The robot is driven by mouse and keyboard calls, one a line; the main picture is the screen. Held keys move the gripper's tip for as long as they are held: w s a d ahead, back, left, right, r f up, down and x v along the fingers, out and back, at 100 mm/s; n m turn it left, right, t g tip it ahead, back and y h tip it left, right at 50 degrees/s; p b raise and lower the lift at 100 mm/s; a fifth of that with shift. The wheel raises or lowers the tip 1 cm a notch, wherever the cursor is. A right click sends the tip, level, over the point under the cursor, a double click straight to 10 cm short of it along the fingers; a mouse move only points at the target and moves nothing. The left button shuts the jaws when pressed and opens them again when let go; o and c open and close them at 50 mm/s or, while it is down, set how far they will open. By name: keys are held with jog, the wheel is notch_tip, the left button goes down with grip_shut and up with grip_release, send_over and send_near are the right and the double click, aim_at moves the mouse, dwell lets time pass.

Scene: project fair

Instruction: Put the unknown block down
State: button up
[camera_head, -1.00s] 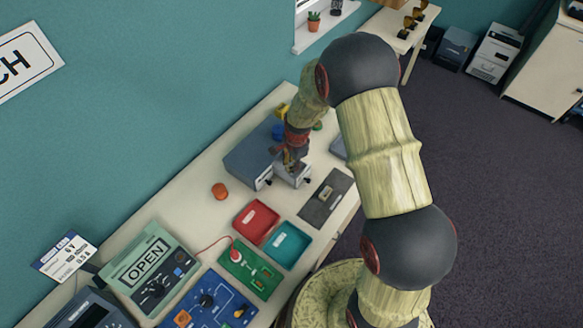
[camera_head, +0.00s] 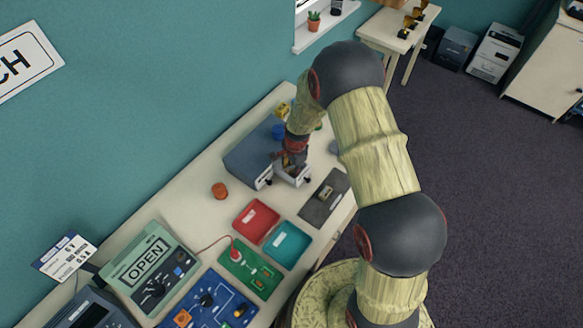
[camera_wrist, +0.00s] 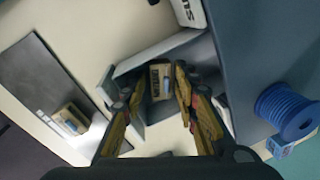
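A small tan block (camera_wrist: 160,80) with a dark label and a bluish part shows between my fingertips in the wrist view. It is the unknown block. My gripper (camera_wrist: 162,72) is closed in around it, one finger on each side, over the inside of an open grey drawer (camera_wrist: 180,44). The wrist view does not clearly show whether the block touches the drawer floor. In the head view my gripper (camera_head: 290,164) points down into the drawer (camera_head: 292,181) at the front of the blue-grey cabinet (camera_head: 248,155); the block is hidden there.
A similar tan block (camera_wrist: 70,118) lies on a dark grey mat beside the drawer. A blue spool (camera_wrist: 287,110) stands on the cabinet. Red (camera_head: 256,222) and teal (camera_head: 286,243) trays, an orange cylinder (camera_head: 219,190) and circuit boards occupy the bench nearby.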

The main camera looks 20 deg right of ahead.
jog(key=shift+r, duration=0.1)
jog(key=s+r+n+t, duration=0.1)
jog(key=s+r+n, duration=0.3)
jog(key=r, duration=1.2)
jog(key=s+r+n+t, duration=0.1)
jog(key=s+r+n, duration=0.4)
jog(key=r, duration=1.2)
jog(key=s+r+n+t, duration=0.1)
jog(key=s+r+n, duration=0.2)
jog(key=s, duration=0.7)
jog(key=s+r+n+t, duration=0.1)
jog(key=s+r+n, duration=0.2)
jog(key=s+r, duration=0.3)
jog(key=s, duration=0.4)
